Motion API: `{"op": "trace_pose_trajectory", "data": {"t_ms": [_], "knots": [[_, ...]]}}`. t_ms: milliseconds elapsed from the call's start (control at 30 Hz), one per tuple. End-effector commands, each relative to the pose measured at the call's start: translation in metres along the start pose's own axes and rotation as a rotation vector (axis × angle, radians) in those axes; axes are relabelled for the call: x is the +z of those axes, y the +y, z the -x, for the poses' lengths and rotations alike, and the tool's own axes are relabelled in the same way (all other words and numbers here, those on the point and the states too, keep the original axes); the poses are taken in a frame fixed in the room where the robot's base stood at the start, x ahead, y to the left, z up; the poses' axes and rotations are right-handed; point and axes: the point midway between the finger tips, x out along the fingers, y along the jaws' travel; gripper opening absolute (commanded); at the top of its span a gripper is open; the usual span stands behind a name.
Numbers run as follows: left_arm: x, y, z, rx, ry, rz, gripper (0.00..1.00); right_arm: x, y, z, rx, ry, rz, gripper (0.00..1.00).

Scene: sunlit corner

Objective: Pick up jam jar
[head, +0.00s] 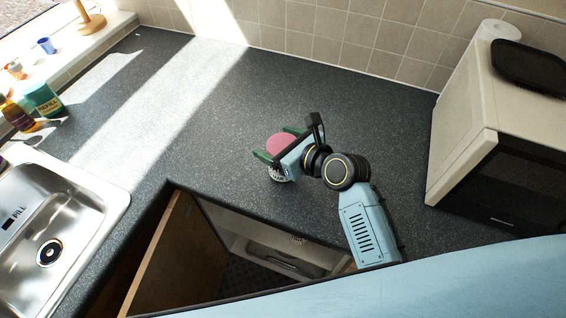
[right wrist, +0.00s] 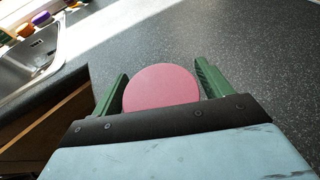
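The jam jar (head: 280,143) stands on the dark speckled worktop, near the front edge at the corner. Its round pink lid faces up, and a patterned black-and-white part of its side shows below my gripper. My right gripper (head: 279,145) is at the jar, with its green fingers on either side of it. The lower part of the jar is hidden there. My left gripper is not in view.
A steel sink (head: 95,200) is at the left, with bottles (head: 42,98) beyond it. A cream microwave (head: 460,130) stands at the right, with a black tray (head: 530,64) on top. A cupboard door (head: 165,250) hangs open below the front edge. The worktop behind the jar is clear.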

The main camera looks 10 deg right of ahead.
Motion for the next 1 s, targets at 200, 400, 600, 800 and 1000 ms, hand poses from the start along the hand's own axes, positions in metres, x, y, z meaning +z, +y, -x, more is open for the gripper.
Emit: {"op": "trace_pose_trajectory", "data": {"t_ms": [200, 400, 600, 800, 1000], "knots": [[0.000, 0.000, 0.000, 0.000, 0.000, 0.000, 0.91, 0.000, 0.000, 0.000, 0.000, 0.000, 0.000, 0.49], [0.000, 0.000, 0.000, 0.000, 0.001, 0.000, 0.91, 0.000, 0.000, 0.000, 0.000, 0.000, 0.000, 0.23], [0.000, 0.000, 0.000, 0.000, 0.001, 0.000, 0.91, 0.001, 0.000, 0.000, -0.001, -0.002, 0.000, 0.17], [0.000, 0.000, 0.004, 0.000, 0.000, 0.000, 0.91, 0.015, 0.000, 0.006, -0.002, -0.005, 0.000, 0.17], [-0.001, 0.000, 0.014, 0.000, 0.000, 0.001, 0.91, 0.054, 0.000, 0.022, -0.002, -0.009, 0.000, 0.17]]}}
